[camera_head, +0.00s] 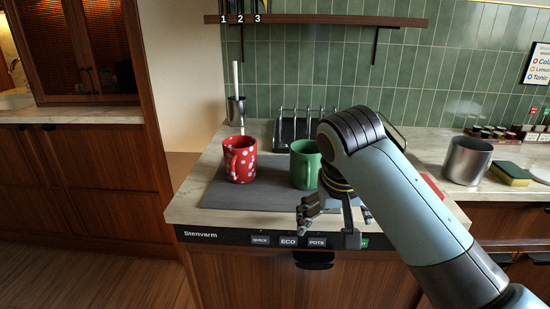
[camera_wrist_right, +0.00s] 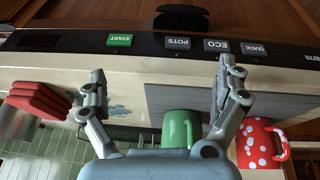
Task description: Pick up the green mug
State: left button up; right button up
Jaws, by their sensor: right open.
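The green mug (camera_head: 303,168) stands upright on the grey mat (camera_head: 232,196) on the counter, its right side hidden behind my right arm. In the right wrist view, where the scene is upside down, the green mug (camera_wrist_right: 179,127) shows beyond the space between the fingers, nearer the right finger. My right gripper (camera_head: 336,211) is open and empty at the counter's front edge, in front of the mug and apart from it. Its two spread fingers also show in the right wrist view (camera_wrist_right: 160,82). My left gripper is in neither view.
A red mug with white dots (camera_head: 240,160) stands just left of the green mug. A dark rack (camera_head: 290,132) is behind them, and a metal cup (camera_head: 236,111) with a utensil at the back left. A metal canister (camera_head: 467,160) and sponge (camera_head: 510,173) stand right.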

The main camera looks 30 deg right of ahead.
aim_at(308, 163)
jog(key=shift+m, duration=0.6)
jog(key=w, duration=0.1)
jog(key=w+r, duration=0.2)
jog(key=w, duration=0.1)
jog(key=shift+d+r, duration=0.2)
jog(key=shift+r, duration=0.05)
jog(key=w+d+r+m+h, duration=0.1)
jog(key=w+r+m, duration=0.3)
jog(key=w+r, duration=0.6)
jog(key=shift+g, duration=0.3)
jog(key=x, duration=0.4)
jog(key=shift+w+d+f, duration=0.2)
jog(key=shift+d+f, duration=0.05)
jog(key=shift+d, duration=0.1)
jog(key=x, duration=0.5)
jog(key=shift+f, duration=0.45)
jog(key=shift+a, duration=0.1)
jog(key=shift+c, duration=0.4)
jog(key=shift+s, duration=0.15)
jog(key=c, duration=1.2)
jog(key=shift+c, duration=0.2)
